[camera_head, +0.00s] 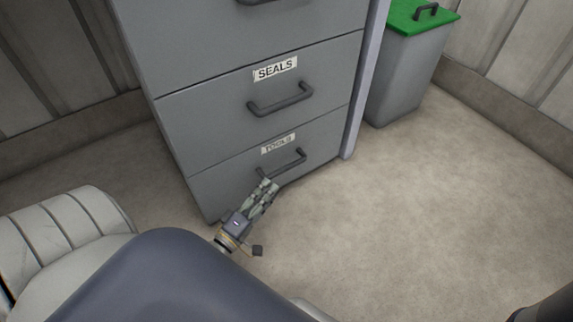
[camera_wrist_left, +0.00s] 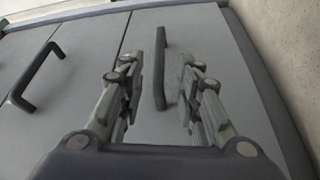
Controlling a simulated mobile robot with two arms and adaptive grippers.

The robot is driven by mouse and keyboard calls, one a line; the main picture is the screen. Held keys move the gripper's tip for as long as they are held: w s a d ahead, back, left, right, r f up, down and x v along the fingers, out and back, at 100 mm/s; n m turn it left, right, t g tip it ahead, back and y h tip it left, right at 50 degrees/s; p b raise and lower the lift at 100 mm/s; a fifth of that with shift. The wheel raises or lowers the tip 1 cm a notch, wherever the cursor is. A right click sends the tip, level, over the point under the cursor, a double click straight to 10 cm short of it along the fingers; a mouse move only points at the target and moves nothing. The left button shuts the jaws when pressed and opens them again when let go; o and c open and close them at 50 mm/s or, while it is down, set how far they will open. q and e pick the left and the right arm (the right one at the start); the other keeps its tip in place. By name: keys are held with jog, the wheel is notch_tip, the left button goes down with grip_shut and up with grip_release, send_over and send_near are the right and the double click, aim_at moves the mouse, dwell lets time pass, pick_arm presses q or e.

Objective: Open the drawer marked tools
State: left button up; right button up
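The tools drawer (camera_head: 228,190) is the lowest drawer of the grey cabinet, and its front looks flush and shut. Its TOOLS label (camera_head: 278,144) sits just above a dark bar handle (camera_head: 292,165). My left gripper (camera_head: 269,184) is at the left end of this handle. In the left wrist view the gripper (camera_wrist_left: 162,75) is open. The tools handle (camera_wrist_left: 160,68) shows between its two fingers, with gaps on both sides. I cannot tell how deep the handle sits between the fingers. My right gripper is not in view.
The SEALS drawer, with its handle (camera_head: 281,100), is above and also shut. A grey bin with a green lid (camera_head: 422,16) stands right of the cabinet. The floor (camera_head: 400,220) in front and to the right is clear. A wall runs behind.

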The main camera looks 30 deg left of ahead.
aim_at(286, 167)
pick_arm(q)
jog(key=w+b, duration=0.2)
jog(key=w, duration=0.2)
jog(key=w+b, duration=0.1)
jog(key=w, duration=0.3)
jog(key=shift+w+r+b, duration=0.2)
jog(key=shift+w+b, duration=0.2)
jog(key=shift+w+r, duration=0.15)
jog(key=shift+w, duration=0.5)
grip_shut()
